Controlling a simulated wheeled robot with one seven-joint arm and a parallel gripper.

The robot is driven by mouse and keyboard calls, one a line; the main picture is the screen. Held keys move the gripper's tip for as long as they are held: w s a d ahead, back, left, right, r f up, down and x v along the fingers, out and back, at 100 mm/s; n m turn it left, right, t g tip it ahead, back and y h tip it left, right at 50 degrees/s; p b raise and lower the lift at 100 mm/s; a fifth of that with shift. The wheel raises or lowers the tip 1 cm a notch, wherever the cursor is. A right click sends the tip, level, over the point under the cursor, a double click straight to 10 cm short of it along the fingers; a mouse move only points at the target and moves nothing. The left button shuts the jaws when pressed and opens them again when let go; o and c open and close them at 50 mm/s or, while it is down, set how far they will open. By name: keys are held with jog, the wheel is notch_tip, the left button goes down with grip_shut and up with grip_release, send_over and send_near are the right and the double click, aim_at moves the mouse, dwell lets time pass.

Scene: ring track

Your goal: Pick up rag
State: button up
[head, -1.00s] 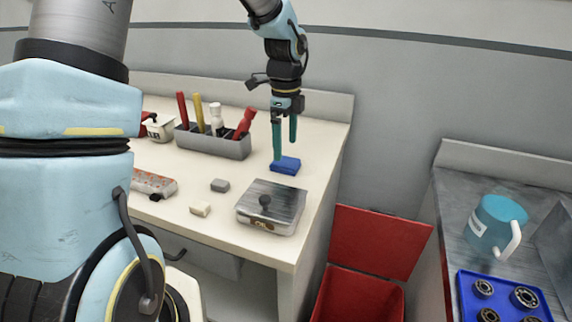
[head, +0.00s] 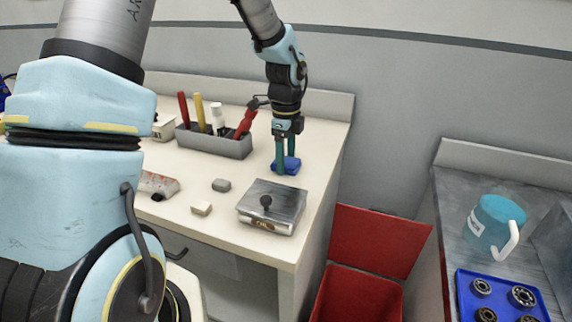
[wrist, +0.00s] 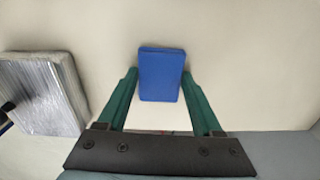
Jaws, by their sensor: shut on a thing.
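The rag is a folded blue block (head: 290,166) on the cream worktop, near its right end. It also shows in the wrist view (wrist: 161,76), upper middle. My gripper (head: 286,168) points straight down at it, with its green fingers on either side of the rag. In the wrist view my gripper's fingertips (wrist: 160,80) touch the rag's left and right edges. The gripper is shut on the rag, which appears still at worktop level.
A metal box with a dark knob (head: 270,207) stands in front of the rag. A grey tool holder (head: 213,142) is to the left. Small blocks (head: 221,185) lie on the worktop (head: 190,180). An open red bin (head: 358,296) stands on the floor to the right.

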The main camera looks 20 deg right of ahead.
aim_at(286, 161)
jog(key=c, duration=0.7)
notch_tip(286, 161, up, 10)
jog(key=shift+r+b, duration=0.1)
jog(key=shift+b, duration=0.4)
